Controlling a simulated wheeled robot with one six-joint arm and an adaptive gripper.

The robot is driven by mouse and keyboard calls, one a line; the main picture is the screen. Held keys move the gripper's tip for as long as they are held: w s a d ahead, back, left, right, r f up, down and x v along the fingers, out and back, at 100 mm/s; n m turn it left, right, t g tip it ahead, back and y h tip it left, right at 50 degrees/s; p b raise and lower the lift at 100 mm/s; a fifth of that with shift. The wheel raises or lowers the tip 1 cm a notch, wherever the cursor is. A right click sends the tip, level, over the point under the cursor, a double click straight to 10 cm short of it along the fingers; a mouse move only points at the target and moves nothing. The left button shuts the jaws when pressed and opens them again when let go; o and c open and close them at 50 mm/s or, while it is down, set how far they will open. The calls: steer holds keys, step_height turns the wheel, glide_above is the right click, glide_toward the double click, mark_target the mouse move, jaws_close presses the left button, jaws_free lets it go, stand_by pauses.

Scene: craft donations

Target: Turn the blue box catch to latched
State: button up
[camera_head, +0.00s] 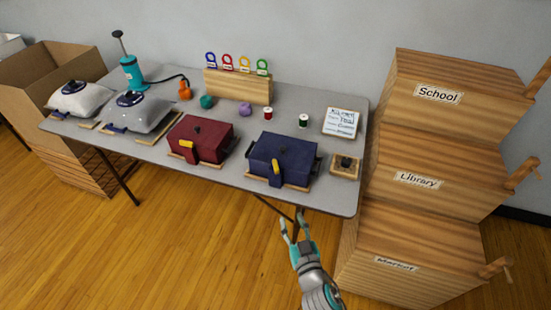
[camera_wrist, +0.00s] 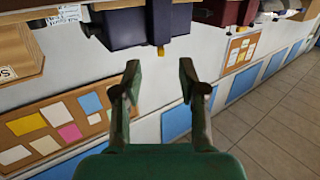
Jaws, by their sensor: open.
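The blue box (camera_head: 286,158) stands on a wooden base near the right front of the grey table (camera_head: 340,190). Its catch (camera_head: 277,172) is a yellow piece at the front, over a dark blue strap hanging from the lid. The catch's exact setting is too small to tell. In the wrist view the blue box (camera_wrist: 120,26) is at the top, with the yellow catch tip (camera_wrist: 160,50) at its lower edge. My gripper (camera_head: 291,228) is open and empty, below and in front of the table edge, apart from the box. Its two fingers also show in the wrist view (camera_wrist: 160,75).
A red box (camera_head: 205,135) with a yellow catch stands left of the blue one. A small wooden block with a black knob (camera_head: 345,163) is close on its right. Stacked wooden bins (camera_head: 430,150) labelled School, Library and Market flank the table's right. Open floor lies in front.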

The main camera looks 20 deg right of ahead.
steer(key=m+h, duration=0.1)
glide_toward(278, 171)
steer(key=shift+t, duration=0.4)
steer(key=w, duration=0.2)
steer(key=w+f, duration=0.1)
steer(key=w, duration=0.1)
steer(key=shift+w+d, duration=0.1)
steer(key=shift+w, duration=0.25)
steer(key=w, duration=0.7)
steer(key=w+d, duration=0.1)
steer(key=w, duration=0.2)
steer(key=shift+w+d, duration=0.1)
steer(key=shift+w, duration=0.1)
jaws_close()
